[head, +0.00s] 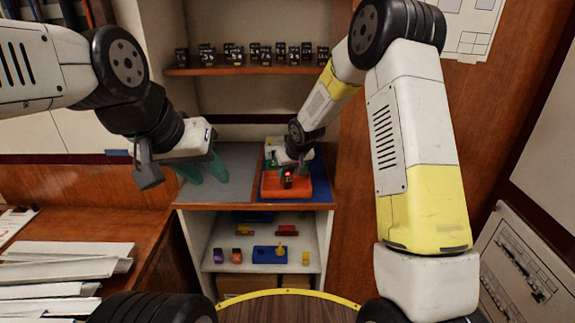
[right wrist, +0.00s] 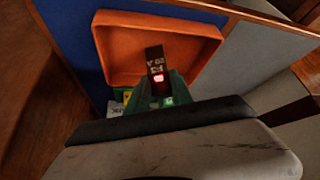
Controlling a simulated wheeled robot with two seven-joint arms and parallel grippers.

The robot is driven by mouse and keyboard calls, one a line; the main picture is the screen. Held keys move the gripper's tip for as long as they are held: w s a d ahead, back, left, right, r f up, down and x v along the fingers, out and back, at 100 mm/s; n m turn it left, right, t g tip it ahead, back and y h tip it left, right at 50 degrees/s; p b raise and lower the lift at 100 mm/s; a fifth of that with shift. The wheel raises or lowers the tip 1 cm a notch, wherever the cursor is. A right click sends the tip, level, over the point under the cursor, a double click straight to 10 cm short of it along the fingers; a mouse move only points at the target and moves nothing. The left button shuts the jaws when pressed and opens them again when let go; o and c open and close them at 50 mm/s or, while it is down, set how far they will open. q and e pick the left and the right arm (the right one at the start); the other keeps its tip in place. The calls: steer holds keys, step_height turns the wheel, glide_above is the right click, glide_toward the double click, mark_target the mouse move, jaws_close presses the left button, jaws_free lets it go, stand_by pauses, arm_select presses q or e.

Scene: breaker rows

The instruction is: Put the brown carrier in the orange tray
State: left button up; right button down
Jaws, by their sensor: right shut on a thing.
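The brown carrier (right wrist: 154,54) is a small dark upright block with pale lettering and a red lit spot. My right gripper (right wrist: 163,92) is shut on it, with green fingertips around its lower part in the right wrist view. In the head view the carrier (head: 287,175) shows at the right gripper (head: 286,168), over the orange tray (head: 270,190). The tray (right wrist: 120,50) also shows behind the carrier in the right wrist view. I cannot tell whether the carrier touches the tray floor. My left gripper (head: 203,170) is empty, its green fingers apart over the grey mat.
The tray lies on a blue mat (head: 322,178) beside the grey mat (head: 235,184). A green item (head: 271,158) is behind the tray. Several black breakers (head: 265,54) stand on the upper shelf (head: 240,70). A lower shelf holds a blue block (head: 268,255) and small coloured pieces.

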steer(key=c, duration=1.1)
jaws_free()
steer(key=shift+f, duration=0.15)
steer(key=shift+s+r, duration=0.1)
steer(key=shift+r, duration=0.25)
steer(key=s+d+r+m, duration=0.1)
steer(key=s+d+r, duration=0.2)
steer(key=s+r, duration=0.35)
steer(key=s+d+r+h, duration=0.1)
steer(key=s+d+r, duration=0.35)
steer(key=r, duration=0.25)
steer(key=s+d+r+m, duration=0.1)
steer(key=s+d+r, duration=0.2)
steer(key=s+r, duration=0.3)
steer(key=s+d+r, duration=0.1)
steer(key=s, duration=0.5)
steer(key=s+d+r+m, duration=0.1)
steer(key=s, duration=0.5)
steer(key=s+d+r+m, duration=0.1)
steer(key=s, duration=0.6)
steer(key=shift+d+y, duration=0.3)
steer(key=shift+d, duration=0.1)
